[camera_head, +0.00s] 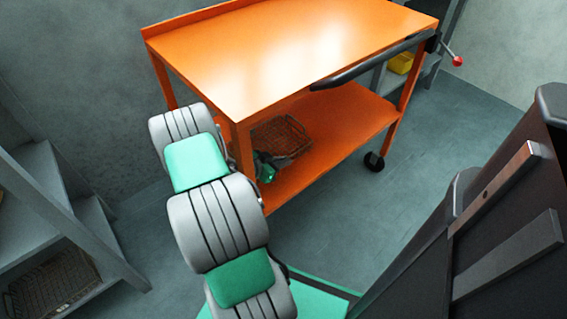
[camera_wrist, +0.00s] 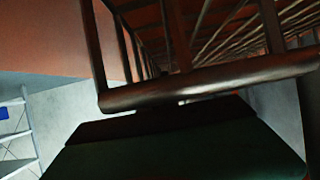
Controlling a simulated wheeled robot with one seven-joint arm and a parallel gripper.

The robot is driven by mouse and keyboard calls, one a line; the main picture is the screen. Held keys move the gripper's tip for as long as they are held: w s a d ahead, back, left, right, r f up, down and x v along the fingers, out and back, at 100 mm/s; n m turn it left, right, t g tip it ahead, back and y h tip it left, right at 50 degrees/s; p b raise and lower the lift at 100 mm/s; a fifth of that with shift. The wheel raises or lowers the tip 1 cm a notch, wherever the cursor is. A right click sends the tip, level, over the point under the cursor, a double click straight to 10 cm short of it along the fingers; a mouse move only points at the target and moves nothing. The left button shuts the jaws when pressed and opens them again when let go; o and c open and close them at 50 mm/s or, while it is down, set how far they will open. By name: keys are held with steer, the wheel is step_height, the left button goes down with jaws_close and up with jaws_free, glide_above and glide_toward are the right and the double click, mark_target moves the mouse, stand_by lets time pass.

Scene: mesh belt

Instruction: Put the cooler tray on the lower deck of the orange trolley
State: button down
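The orange trolley (camera_head: 270,60) stands in the upper middle of the head view, with its lower deck (camera_head: 345,118) under the top. A brown wire cooler tray (camera_head: 284,136) shows over the left end of the lower deck, partly hidden by the trolley's front left leg and my arm. I cannot tell whether it rests fully on the deck. My gripper (camera_head: 264,168) is low beside that leg, at the tray's near side. In the wrist view the tray's thick rim bar (camera_wrist: 215,84) crosses right in front of my gripper (camera_wrist: 165,110). The fingertips are hidden, so their grip is unclear.
A grey shelf rack (camera_head: 50,190) stands at the left, with another wire tray (camera_head: 55,283) on its bottom shelf. A yellow bin (camera_head: 401,63) sits on a shelf behind the trolley. The trolley's black handle (camera_head: 370,66) juts toward me. The right part of the lower deck is clear.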

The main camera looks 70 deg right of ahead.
steer(key=c, duration=2.1)
jaws_free()
steer(key=o, duration=0.5)
steer(key=shift+w+a+r, duration=0.15)
steer(key=shift+a+r, duration=0.05)
steer(key=shift+r, duration=0.05)
steer(key=p+v, duration=0.3)
steer(key=v, duration=0.8)
steer(key=shift+a+r, duration=0.1)
steer(key=shift+a, duration=0.15)
steer(key=shift+w, duration=0.15)
